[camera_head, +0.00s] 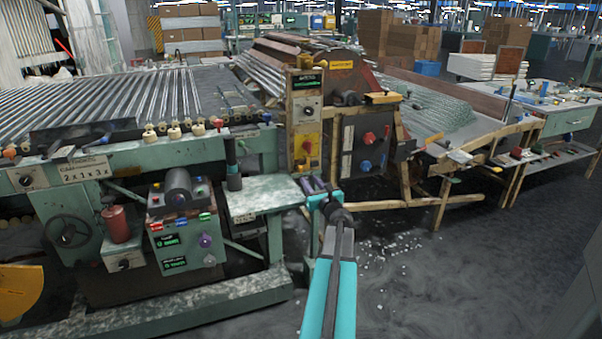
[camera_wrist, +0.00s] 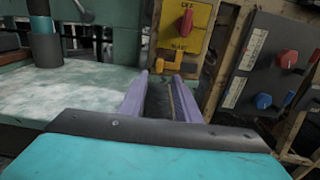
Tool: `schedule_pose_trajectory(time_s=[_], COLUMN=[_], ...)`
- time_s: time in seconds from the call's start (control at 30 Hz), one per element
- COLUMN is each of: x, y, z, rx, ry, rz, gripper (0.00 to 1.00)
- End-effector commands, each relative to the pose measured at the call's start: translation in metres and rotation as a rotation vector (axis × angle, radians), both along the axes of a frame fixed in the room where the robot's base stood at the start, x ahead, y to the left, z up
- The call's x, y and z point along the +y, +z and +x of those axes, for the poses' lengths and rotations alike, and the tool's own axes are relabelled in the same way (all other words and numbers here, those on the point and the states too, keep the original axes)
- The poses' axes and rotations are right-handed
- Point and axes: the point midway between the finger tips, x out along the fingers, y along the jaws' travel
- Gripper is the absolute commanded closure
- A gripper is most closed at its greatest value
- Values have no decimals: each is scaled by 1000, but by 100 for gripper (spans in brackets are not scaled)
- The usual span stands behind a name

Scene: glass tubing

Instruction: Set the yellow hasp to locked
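A yellow panel with a red rotary knob (camera_head: 307,146) stands on the post ahead; the knob also shows in the wrist view (camera_wrist: 186,24). Just below this panel, a small yellow-orange part, which looks like the yellow hasp (camera_wrist: 172,61), sits on the post. I cannot tell its setting. In the head view it is too small to make out clearly. My gripper (camera_wrist: 160,76) has two purple fingers set apart, with nothing seen between them. The fingertips point toward the hasp, apparently short of it. In the head view my gripper (camera_head: 317,185) is low in front of the post.
A green machine ledge (camera_head: 265,194) lies left of my gripper, with a dark cylinder (camera_head: 233,170) standing on it. A dark panel with red and blue knobs (camera_wrist: 268,65) is at the right. Wooden framing (camera_head: 400,203) and debris on the floor lie to the right.

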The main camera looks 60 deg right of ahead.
Motion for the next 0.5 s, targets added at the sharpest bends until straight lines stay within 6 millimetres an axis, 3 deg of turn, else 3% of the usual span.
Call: schedule_pose_trajectory(time_s=[0.5], x=[-31], y=[0], z=[42], rx=[0], ry=[1], rz=[0], gripper=[70])
